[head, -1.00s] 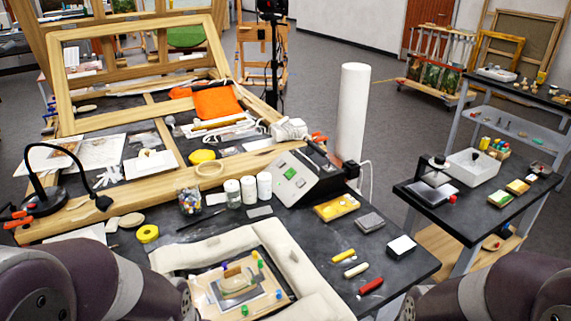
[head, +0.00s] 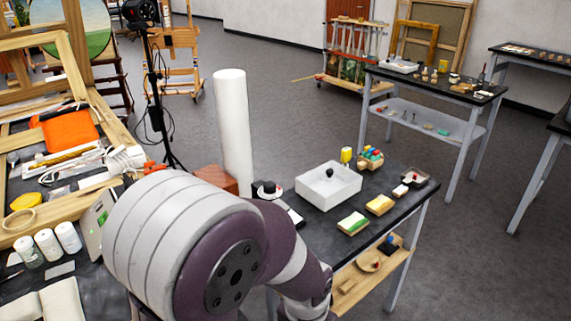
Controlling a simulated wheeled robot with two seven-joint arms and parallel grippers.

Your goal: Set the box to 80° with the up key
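The control box (head: 92,226) is at the left of the head view, on the dark worktable. Only a slice of its light front panel shows, with a bit of green on it. One of my arms covers the rest, so its keys and reading cannot be seen. The large purple and grey arm fills the lower middle of the view. Neither gripper shows.
White jars (head: 47,244) stand left of the box. A tall white roll (head: 234,130) stands behind my arm. A side table to the right holds a white tray (head: 328,187) and small blocks (head: 380,205). Grey floor lies open beyond.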

